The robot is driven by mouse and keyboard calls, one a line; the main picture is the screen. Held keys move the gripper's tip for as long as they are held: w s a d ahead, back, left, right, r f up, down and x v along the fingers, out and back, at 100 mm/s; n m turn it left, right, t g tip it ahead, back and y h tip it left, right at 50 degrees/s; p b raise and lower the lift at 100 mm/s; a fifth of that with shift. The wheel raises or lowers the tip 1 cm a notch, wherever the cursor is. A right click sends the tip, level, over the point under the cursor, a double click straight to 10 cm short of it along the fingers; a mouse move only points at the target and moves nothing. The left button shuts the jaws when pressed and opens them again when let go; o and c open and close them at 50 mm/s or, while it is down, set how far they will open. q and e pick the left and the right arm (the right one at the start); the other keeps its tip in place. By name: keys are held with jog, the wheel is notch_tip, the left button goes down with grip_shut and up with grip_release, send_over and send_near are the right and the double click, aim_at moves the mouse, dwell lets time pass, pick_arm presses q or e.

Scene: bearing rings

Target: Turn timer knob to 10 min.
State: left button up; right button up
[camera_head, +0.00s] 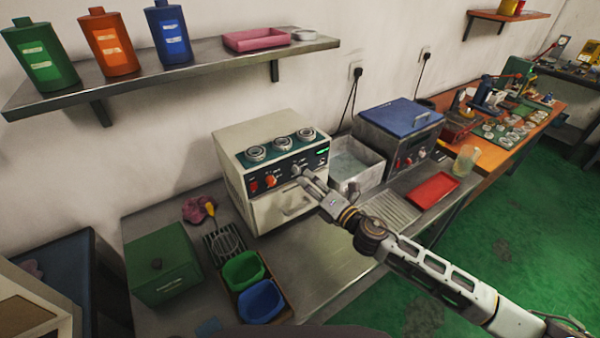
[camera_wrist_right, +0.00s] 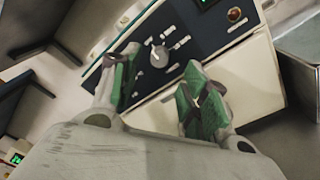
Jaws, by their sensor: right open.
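The white machine (camera_head: 243,133) has a dark control panel on its front. In the right wrist view the panel (camera_wrist_right: 185,40) carries a round grey knob (camera_wrist_right: 158,56) with pale labels around it; I cannot read its setting. My right gripper (camera_head: 301,171) is at the panel and hides part of it in the head view. Its green-padded fingers (camera_wrist_right: 160,88) are open, one on each side of the knob as seen from the wrist. The knob appears just beyond the fingertips, with nothing held. My left gripper is in neither view.
An orange knob (camera_head: 271,181) and a red switch (camera_head: 254,186) sit left of my gripper. A green display (camera_head: 322,151) is above right. A metal basin (camera_head: 357,166) and a blue-lidded unit (camera_head: 400,117) stand to the right. Green and blue bins (camera_head: 262,302) stand at front left.

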aim_at(298, 172)
jog(key=shift+p+x, duration=0.4)
jog(key=shift+x, duration=2.4)
grip_shut()
